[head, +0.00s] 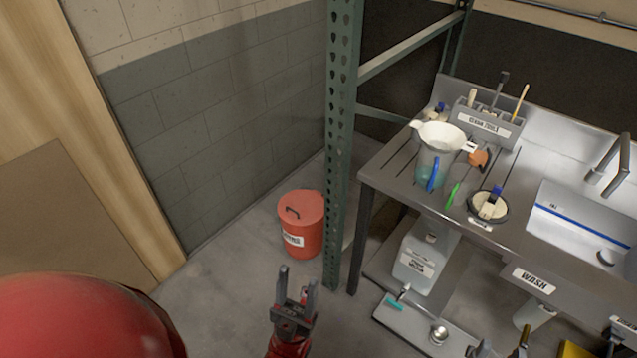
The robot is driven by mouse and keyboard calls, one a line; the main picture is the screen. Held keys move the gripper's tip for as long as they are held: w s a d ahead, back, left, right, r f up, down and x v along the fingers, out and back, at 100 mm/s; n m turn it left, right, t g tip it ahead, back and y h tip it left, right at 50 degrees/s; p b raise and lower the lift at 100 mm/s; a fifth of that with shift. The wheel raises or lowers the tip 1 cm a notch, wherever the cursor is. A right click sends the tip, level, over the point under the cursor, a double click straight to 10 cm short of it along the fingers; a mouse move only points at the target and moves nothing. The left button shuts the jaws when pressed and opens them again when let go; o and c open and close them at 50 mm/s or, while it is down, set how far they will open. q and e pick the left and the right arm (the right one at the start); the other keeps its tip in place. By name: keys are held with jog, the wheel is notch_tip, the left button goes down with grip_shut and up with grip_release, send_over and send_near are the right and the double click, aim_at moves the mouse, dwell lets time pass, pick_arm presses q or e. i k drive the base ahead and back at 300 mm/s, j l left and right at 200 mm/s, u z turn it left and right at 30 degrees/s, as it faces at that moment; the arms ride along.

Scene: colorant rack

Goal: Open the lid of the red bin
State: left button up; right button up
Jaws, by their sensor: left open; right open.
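The red bin (301,238) stands on the floor by the grey wall, left of the green rack post. Its red lid (312,206) lies shut on top, with a dark handle (292,212) on it. A white label is on the bin's front. My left gripper (296,277) is open and empty, in front of the bin and apart from it in the picture, fingers pointing towards the back.
The green rack post (341,150) stands right beside the bin. A steel sink bench (400,180) with a funnel jug and tools fills the right. Under it are a white jug (419,262) and a low tray (413,325). Bare floor (225,290) lies left of my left gripper.

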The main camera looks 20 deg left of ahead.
aim_at(300, 208)
jog(key=i+j+u, duration=0.3)
jog(key=i+j, duration=0.35)
jog(key=i+j+u, duration=0.3)
jog(key=i+j, duration=0.4)
jog(key=i+l, duration=0.3)
jog(key=i, duration=0.15)
jog(key=j+u, duration=0.05)
